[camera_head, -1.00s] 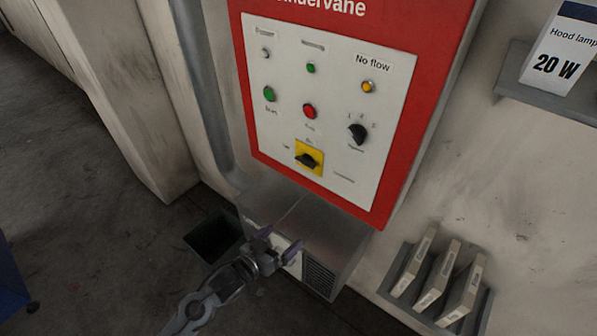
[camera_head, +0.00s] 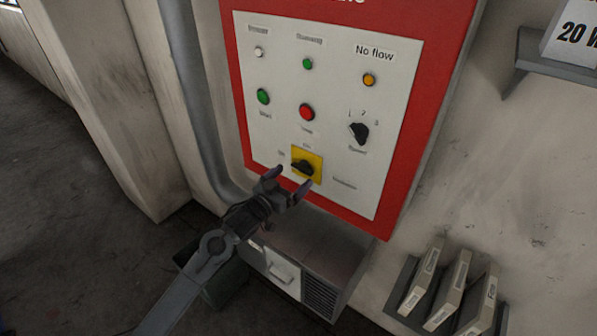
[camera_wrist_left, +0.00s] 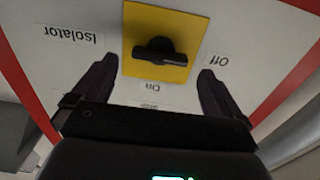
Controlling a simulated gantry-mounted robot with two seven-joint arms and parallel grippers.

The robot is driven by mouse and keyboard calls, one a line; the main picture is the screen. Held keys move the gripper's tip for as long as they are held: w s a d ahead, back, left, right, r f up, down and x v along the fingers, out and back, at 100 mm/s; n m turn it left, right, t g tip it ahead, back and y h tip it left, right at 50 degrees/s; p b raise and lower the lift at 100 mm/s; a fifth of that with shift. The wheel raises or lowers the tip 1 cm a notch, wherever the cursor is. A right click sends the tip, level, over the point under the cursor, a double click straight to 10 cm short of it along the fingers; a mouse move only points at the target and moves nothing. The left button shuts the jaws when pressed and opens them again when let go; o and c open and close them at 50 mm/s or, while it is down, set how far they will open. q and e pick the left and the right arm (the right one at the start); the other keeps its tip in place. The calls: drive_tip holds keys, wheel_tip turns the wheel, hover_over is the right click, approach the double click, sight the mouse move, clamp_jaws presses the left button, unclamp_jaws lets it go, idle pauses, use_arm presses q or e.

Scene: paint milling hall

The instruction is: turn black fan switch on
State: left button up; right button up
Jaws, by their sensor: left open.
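A black rotary switch (camera_head: 303,167) sits on a yellow square plate (camera_head: 316,161) low on the white panel. In the left wrist view its handle (camera_wrist_left: 160,52) lies nearly level, lined up toward the "Off" label (camera_wrist_left: 216,61); "On" (camera_wrist_left: 155,87) is at another side of the plate. The "Isolator" label (camera_wrist_left: 71,34) is on the opposite side. My left gripper (camera_head: 289,181) is open and empty, just below the switch, its fingers spread on either side and apart from the handle. My right gripper is not in view.
Above are a black numbered selector knob (camera_head: 358,132), a red button (camera_head: 307,112), a green button (camera_head: 263,96) and small lamps. A metal box (camera_head: 335,245) juts out below the red cabinet (camera_head: 411,125). A rack of boxes (camera_head: 446,290) is at lower right.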

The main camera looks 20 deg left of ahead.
sight(300, 170)
use_arm(q)
drive_tip(key=shift+x, duration=2)
drive_tip(key=c, duration=1)
